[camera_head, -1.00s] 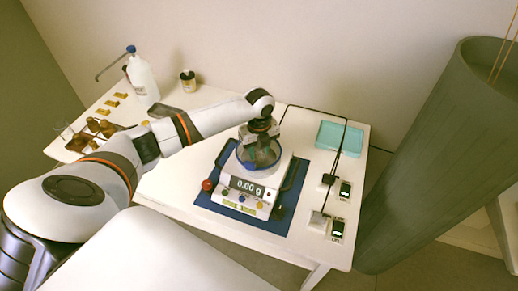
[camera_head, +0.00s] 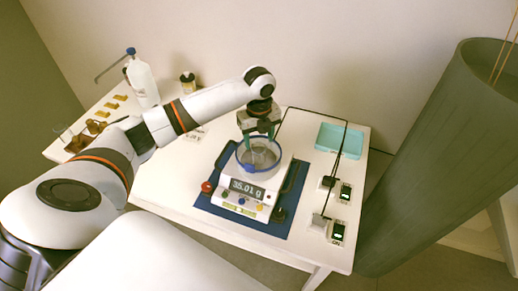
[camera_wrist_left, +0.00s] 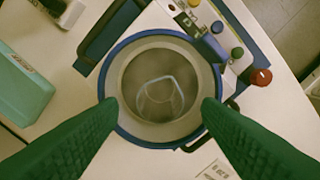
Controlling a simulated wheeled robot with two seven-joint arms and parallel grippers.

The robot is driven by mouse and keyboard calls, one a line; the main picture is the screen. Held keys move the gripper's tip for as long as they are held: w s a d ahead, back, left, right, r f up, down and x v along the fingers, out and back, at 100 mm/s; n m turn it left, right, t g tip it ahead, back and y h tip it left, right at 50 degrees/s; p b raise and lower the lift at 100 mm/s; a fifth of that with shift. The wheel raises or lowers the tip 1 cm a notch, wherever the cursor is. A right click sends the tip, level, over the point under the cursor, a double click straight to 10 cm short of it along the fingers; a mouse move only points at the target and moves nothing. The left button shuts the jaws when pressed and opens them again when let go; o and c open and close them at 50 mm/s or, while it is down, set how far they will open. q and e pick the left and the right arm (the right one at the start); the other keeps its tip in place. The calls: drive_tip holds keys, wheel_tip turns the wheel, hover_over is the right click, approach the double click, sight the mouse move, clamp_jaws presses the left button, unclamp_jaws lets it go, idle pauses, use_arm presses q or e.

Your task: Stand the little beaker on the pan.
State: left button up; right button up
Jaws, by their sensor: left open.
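The little beaker, a small clear glass (camera_head: 261,156), stands on the grey round pan (camera_wrist_left: 150,58) of the balance, inside the blue-rimmed clear ring. In the left wrist view the beaker (camera_wrist_left: 160,97) shows from above, within the pan's edge. The balance display (camera_head: 248,188) reads 35.01 g. My left gripper (camera_head: 259,134) is open above the ring, its green fingers apart and clear of the beaker. In the left wrist view the fingers (camera_wrist_left: 160,102) lie either side of the ring. My right gripper is out of view.
The balance sits on a blue mat (camera_head: 222,212). A teal tray (camera_head: 339,139) and two switch boxes stand to its right, with a black cable running past. A wash bottle (camera_head: 143,83), a small dark bottle (camera_head: 188,82) and several amber pieces stand at the left.

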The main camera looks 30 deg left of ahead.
use_arm(q)
drive_tip(key=shift+r, duration=2.75)
